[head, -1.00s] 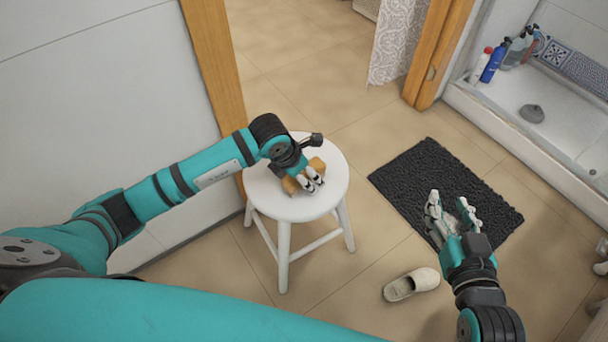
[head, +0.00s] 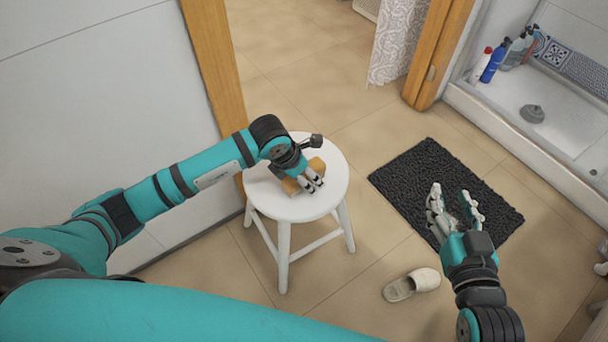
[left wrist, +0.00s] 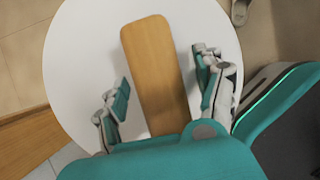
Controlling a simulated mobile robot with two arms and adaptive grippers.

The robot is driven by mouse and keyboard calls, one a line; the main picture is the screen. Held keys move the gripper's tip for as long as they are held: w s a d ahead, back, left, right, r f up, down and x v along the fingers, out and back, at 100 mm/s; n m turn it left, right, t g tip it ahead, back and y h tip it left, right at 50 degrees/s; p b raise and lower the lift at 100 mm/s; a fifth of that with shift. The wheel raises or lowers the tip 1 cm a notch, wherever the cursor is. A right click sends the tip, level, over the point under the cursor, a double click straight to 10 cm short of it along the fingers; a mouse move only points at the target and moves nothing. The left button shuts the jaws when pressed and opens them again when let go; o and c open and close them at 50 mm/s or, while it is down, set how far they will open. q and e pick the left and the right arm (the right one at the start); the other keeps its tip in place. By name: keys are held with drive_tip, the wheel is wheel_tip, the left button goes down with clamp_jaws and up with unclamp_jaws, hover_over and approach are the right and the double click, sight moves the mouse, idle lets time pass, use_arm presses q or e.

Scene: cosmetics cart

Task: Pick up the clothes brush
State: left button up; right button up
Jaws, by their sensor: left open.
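The clothes brush (head: 318,163) lies on the round white stool (head: 268,203), partly hidden by my left gripper in the head view. In the left wrist view the brush (left wrist: 153,65) shows as a long wooden block between the two fingers, with bare stool top visible on both sides of it. My left gripper (head: 312,183) is open over the brush; it also shows in the left wrist view (left wrist: 163,90). Its fingers look apart from the brush sides. My right gripper (head: 455,203) is open and empty, over the dark mat.
The dark mat (head: 400,180) lies on the tiled floor right of the stool. A beige slipper (head: 411,284) lies in front of it. A shower tray (head: 555,125) with several bottles (head: 492,64) stands at the upper right. A wooden door frame (head: 217,60) rises behind the stool.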

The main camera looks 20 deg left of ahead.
use_arm(q)
drive_tip(key=c, duration=1.4)
drive_tip(key=shift+o, duration=0.2)
drive_tip(key=shift+r, duration=0.1)
use_arm(e)
drive_tip(key=shift+f, duration=0.1)
use_arm(q)
wheel_tip(320, 180, up, 4)
drive_tip(key=shift+r+p, duration=0.1)
drive_tip(key=shift+p, duration=0.75)
drive_tip(key=s+a+r+p, duration=0.1)
drive_tip(key=s+a+p, duration=0.1)
drive_tip(key=s, duration=1.3)
drive_tip(key=shift+s, duration=0.4)
use_arm(e)
drive_tip(key=s+d+f+g+h, duration=0.2)
drive_tip(key=s+d+f+g, duration=0.2)
drive_tip(key=s+f+g, duration=0.5)
drive_tip(key=shift+s+d+f+m+g+h, duration=0.3)
drive_tip(key=shift+s+d+f+g+h, duration=0.1)
drive_tip(key=shift+s+f, duration=0.9)
use_arm(q)
drive_tip(key=shift+a, duration=0.1)
use_arm(e)
drive_tip(key=shift+s+r, duration=0.1)
drive_tip(key=shift+r, duration=0.05)
